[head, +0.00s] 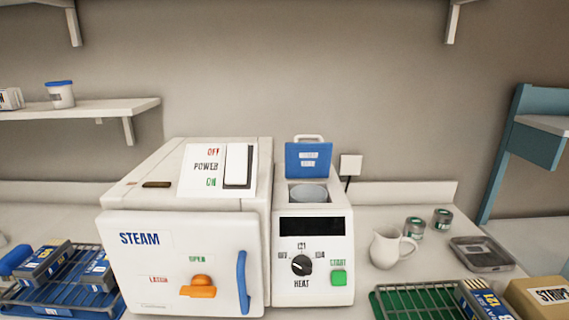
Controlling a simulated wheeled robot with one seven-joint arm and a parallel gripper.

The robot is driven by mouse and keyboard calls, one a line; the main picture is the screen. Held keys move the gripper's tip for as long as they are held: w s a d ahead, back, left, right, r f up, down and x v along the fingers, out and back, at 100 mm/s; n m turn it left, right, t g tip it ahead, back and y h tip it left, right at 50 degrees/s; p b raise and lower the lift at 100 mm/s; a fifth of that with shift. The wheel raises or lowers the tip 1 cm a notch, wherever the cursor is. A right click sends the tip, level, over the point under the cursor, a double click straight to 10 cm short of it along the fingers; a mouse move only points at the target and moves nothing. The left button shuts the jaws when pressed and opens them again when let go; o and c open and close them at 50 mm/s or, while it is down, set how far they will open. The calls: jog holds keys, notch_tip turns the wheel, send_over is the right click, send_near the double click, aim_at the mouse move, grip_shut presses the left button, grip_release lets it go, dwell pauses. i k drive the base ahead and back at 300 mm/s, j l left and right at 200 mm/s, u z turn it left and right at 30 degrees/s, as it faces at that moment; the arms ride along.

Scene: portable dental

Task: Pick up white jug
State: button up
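The white jug (390,248) stands upright on the white counter, to the right of the heating unit in the head view. Its handle is on its right side and its spout points up to the left. Nothing covers it, and it looks apart from the things around it. My gripper is not in view.
A steam sterilizer (180,255) and the heater (312,255) with a raised blue lid stand left of the jug. Two small tins (428,224) and a grey tray (481,254) lie to its right. A green rack (420,302) is in front. Shelves hang above.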

aim_at(384, 254)
jog(key=j, duration=0.35)
jog(key=i+j, duration=0.15)
jog(key=j, duration=0.25)
jog(key=j+z, duration=0.1)
jog(key=j, duration=0.5)
jog(key=k+j+z, duration=0.1)
jog(key=j, duration=0.45)
jog(key=k+j+z, duration=0.1)
jog(key=j, duration=0.45)
jog(key=k+j+z, duration=0.1)
jog(key=k+j, duration=0.15)
jog(key=k+j+z, duration=0.1)
jog(key=k+j, duration=0.15)
jog(key=k, duration=0.2)
jog(key=i+j, duration=0.1)
jog(key=i+l+u, duration=0.1)
jog(key=i+l, duration=0.4)
jog(key=l, duration=0.2)
jog(key=i+l+u, duration=0.25)
jog(key=i+l, duration=0.25)
jog(key=l, duration=0.25)
jog(key=i+l, duration=0.2)
jog(key=l, duration=0.2)
jog(key=i+l+u, duration=0.15)
jog(key=l, duration=0.25)
jog(key=i, duration=0.05)
